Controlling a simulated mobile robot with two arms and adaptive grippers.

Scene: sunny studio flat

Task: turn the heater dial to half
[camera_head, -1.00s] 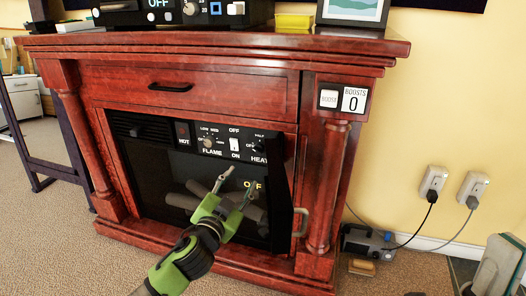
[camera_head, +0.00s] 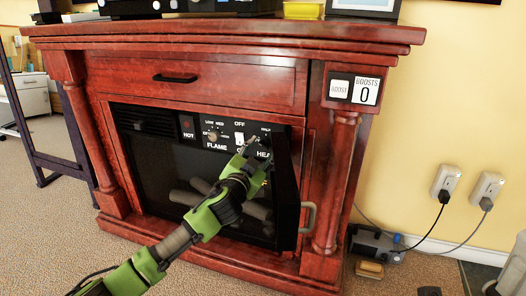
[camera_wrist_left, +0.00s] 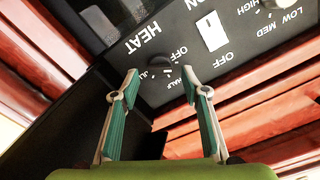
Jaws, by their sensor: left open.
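The heater dial (camera_wrist_left: 166,73), a small dark knob beside the HEAT label, shows upside down in the left wrist view, ringed by OFF, HALF and FULL marks. I cannot tell clearly which mark it points to. My left gripper (camera_wrist_left: 160,72) is open, with one fingertip on each side of the dial in that view; contact is not visible. In the head view my left gripper (camera_head: 258,149) is in front of the right end of the control panel (camera_head: 190,146) and hides the dial. My right gripper is not in view.
The wooden mantel (camera_head: 220,36) overhangs above.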

